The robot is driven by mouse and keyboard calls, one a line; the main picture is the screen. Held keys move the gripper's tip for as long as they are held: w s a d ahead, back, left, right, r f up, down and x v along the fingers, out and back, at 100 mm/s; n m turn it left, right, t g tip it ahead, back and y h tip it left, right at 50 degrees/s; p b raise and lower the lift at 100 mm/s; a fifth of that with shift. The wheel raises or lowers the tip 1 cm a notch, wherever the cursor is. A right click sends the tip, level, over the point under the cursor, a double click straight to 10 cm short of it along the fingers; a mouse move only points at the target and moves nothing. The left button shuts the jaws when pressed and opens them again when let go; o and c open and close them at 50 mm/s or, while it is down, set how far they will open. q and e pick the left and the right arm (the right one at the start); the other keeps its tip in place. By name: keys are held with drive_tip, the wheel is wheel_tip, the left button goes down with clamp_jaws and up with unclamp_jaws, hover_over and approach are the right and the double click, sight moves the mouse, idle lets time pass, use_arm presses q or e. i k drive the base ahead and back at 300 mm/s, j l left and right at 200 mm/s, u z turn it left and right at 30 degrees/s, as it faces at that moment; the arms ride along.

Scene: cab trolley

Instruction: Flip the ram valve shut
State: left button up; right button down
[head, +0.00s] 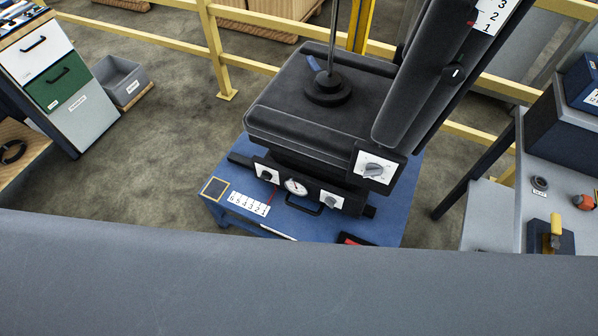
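A small valve with a yellow handle (556,229) sits on a dark block (541,239) on the grey bench at the right edge. The handle stands up from the block. No readable label marks it as the ram valve, and I cannot tell whether it is open or shut. An orange-red knob (583,202) and a round dark fitting (540,183) are on the same bench, beyond it. Neither of my grippers is in view.
A black seat (300,110) with knobs and a gauge (296,186) stands on a blue table (385,228) in the middle. Yellow rails (215,50) run behind. A grey surface (300,285) fills the bottom. Drawers (60,90) and a grey bin (120,80) stand left.

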sight(556, 219)
drive_tip(key=z, duration=1.85)
